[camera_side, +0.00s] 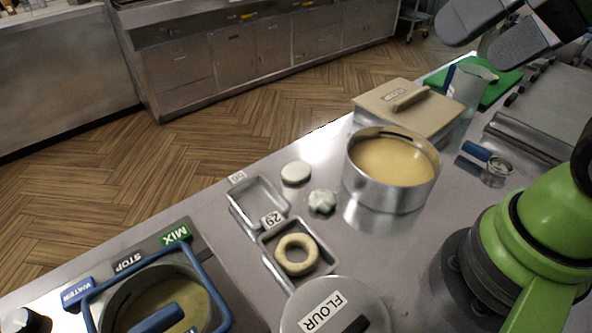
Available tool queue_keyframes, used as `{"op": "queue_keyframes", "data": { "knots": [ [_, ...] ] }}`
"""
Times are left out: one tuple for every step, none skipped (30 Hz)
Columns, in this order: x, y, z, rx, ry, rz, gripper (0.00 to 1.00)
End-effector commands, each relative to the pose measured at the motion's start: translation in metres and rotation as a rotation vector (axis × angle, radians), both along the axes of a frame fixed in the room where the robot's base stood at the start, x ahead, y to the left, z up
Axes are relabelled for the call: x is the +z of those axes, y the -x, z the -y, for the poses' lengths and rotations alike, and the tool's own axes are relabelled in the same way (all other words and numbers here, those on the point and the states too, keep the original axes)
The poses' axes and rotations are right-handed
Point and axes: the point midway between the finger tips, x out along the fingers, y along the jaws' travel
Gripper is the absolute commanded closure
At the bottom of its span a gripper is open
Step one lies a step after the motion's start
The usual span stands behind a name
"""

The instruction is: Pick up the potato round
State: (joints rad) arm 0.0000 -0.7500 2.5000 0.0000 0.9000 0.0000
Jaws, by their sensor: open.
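A pale, flat round disc (296,173), which looks like the potato round, lies on the steel counter (236,215). It is behind a lumpy whitish piece (322,202) and to the right of the empty small tray. My gripper (497,32) shows at the top right corner as two dark grey fingers spread apart. It is open and empty, above the counter and well away from the disc. The rest of the gripper is cut off by the frame.
A metal pan of yellowish contents (436,178) stands right of the disc. An empty tray (233,211) and a tray marked 29 (268,262) holding a dough ring (281,258) sit left and in front. A FLOUR lid (300,312) and a mixer (215,290) are at the front.

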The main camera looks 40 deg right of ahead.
Motion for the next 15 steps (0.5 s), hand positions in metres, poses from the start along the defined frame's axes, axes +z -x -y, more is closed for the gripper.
{"op": "queue_keyframes", "data": {
  "knots": [
    [0.0,0.0,0.0,0.0,0.0,0.0,0.01],
    [0.0,0.0,0.0,0.0,0.0,0.0,0.01],
    [0.0,-0.001,0.0,0.001,0.001,-0.002,0.01],
    [0.0,-0.002,0.0,0.002,0.002,-0.005,0.01],
    [0.0,-0.004,0.0,0.004,0.006,-0.01,0.01],
    [0.0,-0.009,0.0,0.008,0.01,-0.02,0.01],
    [0.0,-0.013,0.0,0.012,0.016,-0.031,0.01],
    [0.0,-0.019,0.001,0.016,0.023,-0.04,0.01],
    [0.0,-0.028,0.001,0.024,0.035,-0.058,0.01],
    [-0.002,-0.036,0.001,0.03,0.045,-0.075,0.01],
    [-0.003,-0.044,0.001,0.038,0.057,-0.089,0.01],
    [-0.006,-0.056,0.001,0.051,0.071,-0.111,0.01],
    [-0.009,-0.066,0.001,0.06,0.083,-0.127,0.01],
    [-0.013,-0.075,0.0,0.07,0.095,-0.142,0.01],
    [-0.019,-0.088,-0.001,0.084,0.111,-0.163,0.01]
  ]
}}
